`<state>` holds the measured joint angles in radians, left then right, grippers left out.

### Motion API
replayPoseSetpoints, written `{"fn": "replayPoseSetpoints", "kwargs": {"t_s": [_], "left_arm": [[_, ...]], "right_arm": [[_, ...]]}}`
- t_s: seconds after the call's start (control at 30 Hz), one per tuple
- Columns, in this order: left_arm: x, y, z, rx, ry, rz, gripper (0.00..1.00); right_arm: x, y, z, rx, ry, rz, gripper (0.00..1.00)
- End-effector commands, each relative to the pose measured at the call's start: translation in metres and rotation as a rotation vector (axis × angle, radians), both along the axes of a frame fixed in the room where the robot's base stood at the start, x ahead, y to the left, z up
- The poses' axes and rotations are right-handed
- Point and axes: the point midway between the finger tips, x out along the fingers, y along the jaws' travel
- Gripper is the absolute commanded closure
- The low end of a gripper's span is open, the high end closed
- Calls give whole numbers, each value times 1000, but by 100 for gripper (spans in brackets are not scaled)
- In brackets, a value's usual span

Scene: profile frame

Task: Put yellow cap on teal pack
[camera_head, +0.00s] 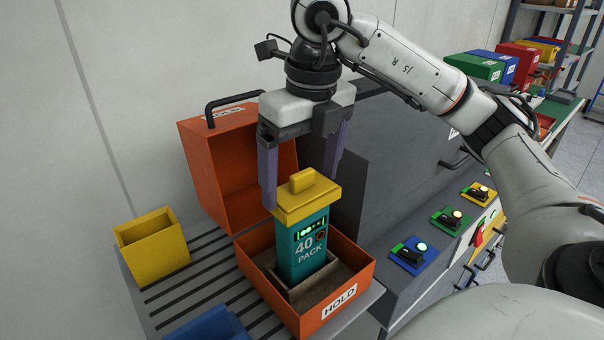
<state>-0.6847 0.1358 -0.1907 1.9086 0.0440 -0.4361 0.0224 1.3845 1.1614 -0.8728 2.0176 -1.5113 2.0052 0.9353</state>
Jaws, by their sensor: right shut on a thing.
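The teal pack (304,250), marked "40 PACK" with a lit green display, stands upright in the orange HOLD box (333,310). The yellow cap (308,198), with a raised grip block on top, is over the top of the pack, and no gap shows between them. My right gripper (302,190) comes down from above with a finger on either side of the cap and is shut on it. The right finger's tip is partly hidden behind the cap. My left gripper is not in view.
The box's orange lid (228,170) stands open behind it. A yellow bin (153,248) and a blue one (208,326) lie left on the slatted table (190,293). A grey console with a blue switch (409,255), a green switch (452,218) and a yellow switch (479,193) stands right.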

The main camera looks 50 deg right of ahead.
Motion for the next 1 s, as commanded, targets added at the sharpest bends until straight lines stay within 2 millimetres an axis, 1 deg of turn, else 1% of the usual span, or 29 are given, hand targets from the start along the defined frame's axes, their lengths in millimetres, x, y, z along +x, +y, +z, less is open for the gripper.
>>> {"fn": "replayPoseSetpoints", "kwargs": {"t_s": [0.57,0.8,0.83,0.9,1.0], "left_arm": [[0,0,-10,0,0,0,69],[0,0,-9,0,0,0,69],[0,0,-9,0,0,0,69],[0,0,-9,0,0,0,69],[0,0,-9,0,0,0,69]], "right_arm": [[0,0,-13,0,0,0,35],[0,0,-11,0,0,0,35],[0,0,-11,0,0,0,10],[0,0,-11,0,0,0,0],[0,0,-11,0,0,0,0]]}}
